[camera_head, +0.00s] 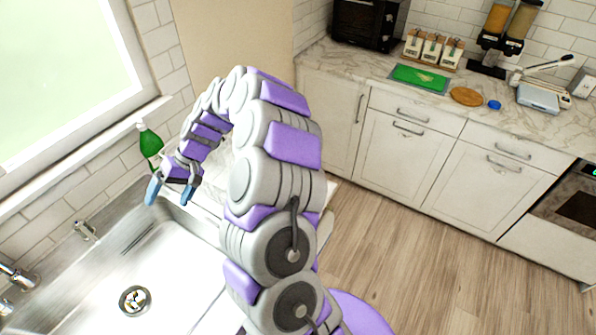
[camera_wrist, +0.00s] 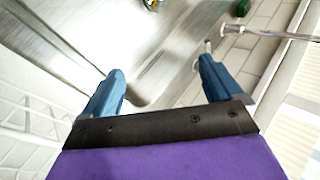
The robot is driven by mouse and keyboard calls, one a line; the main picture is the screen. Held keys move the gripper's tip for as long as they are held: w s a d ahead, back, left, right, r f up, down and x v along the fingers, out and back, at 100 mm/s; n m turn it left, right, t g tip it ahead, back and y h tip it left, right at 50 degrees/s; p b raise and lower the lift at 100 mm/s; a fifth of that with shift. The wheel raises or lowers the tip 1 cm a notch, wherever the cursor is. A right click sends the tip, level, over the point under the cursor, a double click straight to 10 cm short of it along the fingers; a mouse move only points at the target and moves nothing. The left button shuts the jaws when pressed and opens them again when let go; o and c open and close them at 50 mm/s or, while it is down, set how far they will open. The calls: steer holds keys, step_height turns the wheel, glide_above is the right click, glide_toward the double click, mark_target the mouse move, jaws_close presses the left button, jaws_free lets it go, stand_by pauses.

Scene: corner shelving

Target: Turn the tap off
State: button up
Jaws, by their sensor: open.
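A metal tap (camera_head: 18,276) shows at the left edge of the head view, at the sink's wall side, partly cut off. A thin metal spout-like piece (camera_wrist: 275,34) shows at the upper right of the wrist view, beyond my right finger; I cannot tell for certain that it is the tap. No running water is clear to see. My gripper (camera_head: 170,192) has two blue fingers, spread and empty, above the far end of the sink (camera_head: 185,235). In the wrist view my gripper (camera_wrist: 159,68) has nothing between its fingers. It is apart from the tap.
A small metal fixture (camera_head: 85,230) stands on the sink's wall-side rim. A green bottle (camera_head: 149,141) stands behind my gripper by the tiled wall. The drain (camera_head: 135,300) lies in the basin. A counter with a green board (camera_head: 420,78) is at the right; the wooden floor (camera_head: 400,260) is clear.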

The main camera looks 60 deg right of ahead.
steer(key=shift+o, duration=0.5)
steer(key=s+d+m+y+p, duration=0.1)
steer(key=s+d+m, duration=0.2)
steer(key=s, duration=0.3)
steer(key=shift+d+r+m+t+y, duration=0.15)
steer(key=shift+d+m+t+y, duration=0.25)
steer(key=shift+d, duration=0.5)
steer(key=s+d+f+m+t+h+p, duration=0.4)
steer(key=s+d+m+t+h, duration=0.3)
steer(key=s+d+m, duration=0.75)
steer(key=s+d+f+m+t+h+p, duration=0.35)
steer(key=s+d+m+t+h, duration=0.6)
steer(key=s+m, duration=0.8)
steer(key=w+d+g, duration=0.1)
steer(key=w, duration=0.2)
steer(key=w+d+y+b, duration=0.1)
steer(key=w, duration=0.3)
steer(key=w+d+g+y+b, duration=0.1)
steer(key=w+d, duration=0.1)
steer(key=w, duration=0.1)
steer(key=shift+w+d+r+n+g, duration=0.1)
steer(key=shift+w+r+n+g, duration=0.05)
steer(key=shift+w+n+g, duration=0.25)
steer(key=x, duration=0.2)
steer(key=a+b+x, duration=0.1)
steer(key=x, duration=0.1)
steer(key=shift+w+d, duration=0.1)
steer(key=shift+w, duration=0.3)
steer(key=shift+w+d, duration=0.2)
steer(key=shift+w, duration=0.1)
